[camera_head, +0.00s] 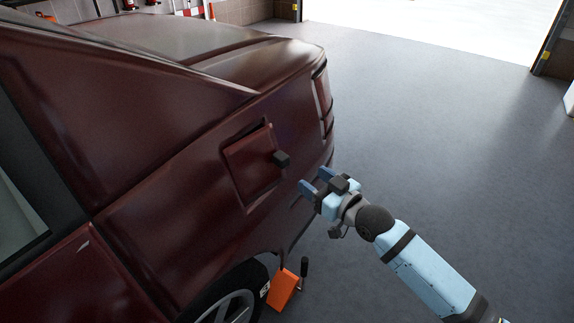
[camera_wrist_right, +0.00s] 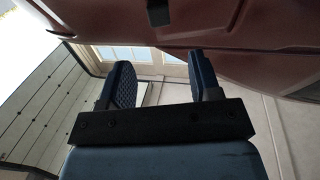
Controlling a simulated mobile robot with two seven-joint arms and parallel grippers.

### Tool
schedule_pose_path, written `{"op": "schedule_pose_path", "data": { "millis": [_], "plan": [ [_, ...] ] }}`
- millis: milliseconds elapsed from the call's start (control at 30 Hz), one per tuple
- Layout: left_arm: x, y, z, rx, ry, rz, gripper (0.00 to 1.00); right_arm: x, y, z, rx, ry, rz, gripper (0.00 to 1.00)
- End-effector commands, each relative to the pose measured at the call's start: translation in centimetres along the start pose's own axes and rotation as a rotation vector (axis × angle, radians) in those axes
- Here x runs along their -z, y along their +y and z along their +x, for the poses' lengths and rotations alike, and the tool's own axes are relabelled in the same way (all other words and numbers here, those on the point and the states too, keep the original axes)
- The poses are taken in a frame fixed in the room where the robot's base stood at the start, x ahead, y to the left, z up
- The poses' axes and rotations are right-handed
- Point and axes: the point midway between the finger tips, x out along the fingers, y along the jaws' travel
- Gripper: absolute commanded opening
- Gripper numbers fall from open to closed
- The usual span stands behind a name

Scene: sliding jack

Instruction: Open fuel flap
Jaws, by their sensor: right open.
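The fuel flap (camera_head: 249,163) is a dark red square panel on the side of the dark red car (camera_head: 165,165). It sits in its recess in the head view; I cannot tell if it stands slightly ajar. A small dark block (camera_head: 281,159) sticks out near its right edge, and it also shows at the top of the right wrist view (camera_wrist_right: 158,12). My right gripper (camera_head: 315,181) is open and empty, to the right of the block and apart from it. In the right wrist view its two fingers (camera_wrist_right: 162,75) point up towards the block. My left gripper is not in view.
The car's wheel (camera_head: 232,308) is below the flap. An orange jack-like object (camera_head: 283,289) with a dark handle stands on the floor beside it. The grey floor (camera_head: 430,120) to the right of the car is clear, up to a bright doorway (camera_head: 440,25).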

Motion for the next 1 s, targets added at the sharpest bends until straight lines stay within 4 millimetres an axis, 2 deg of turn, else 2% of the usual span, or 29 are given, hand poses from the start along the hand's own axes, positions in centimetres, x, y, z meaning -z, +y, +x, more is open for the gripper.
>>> {"op": "schedule_pose_path", "data": {
  "millis": [33, 200, 433, 600, 900, 967, 1000],
  "plan": [
    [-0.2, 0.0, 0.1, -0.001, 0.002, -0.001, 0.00, -0.1, -0.1, 1.2, 0.000, 0.002, 0.002, 0.57],
    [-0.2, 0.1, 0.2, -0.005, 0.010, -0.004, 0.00, -0.1, -0.1, 5.0, 0.000, 0.001, 0.001, 0.57],
    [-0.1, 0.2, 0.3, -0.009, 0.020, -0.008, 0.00, -0.1, 0.0, 8.6, 0.000, 0.000, 0.001, 0.57],
    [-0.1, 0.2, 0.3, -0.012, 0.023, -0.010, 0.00, -0.1, 0.0, 9.8, 0.000, -0.001, 0.000, 0.57],
    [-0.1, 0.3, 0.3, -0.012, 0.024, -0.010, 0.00, -0.1, 0.0, 10.0, 0.000, -0.001, 0.000, 0.57],
    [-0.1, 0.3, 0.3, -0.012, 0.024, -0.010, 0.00, -0.1, 0.0, 10.0, 0.000, -0.001, 0.000, 0.46],
    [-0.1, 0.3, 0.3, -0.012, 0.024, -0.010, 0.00, -0.1, 0.0, 10.0, 0.000, -0.001, 0.000, 0.37]
  ]
}}
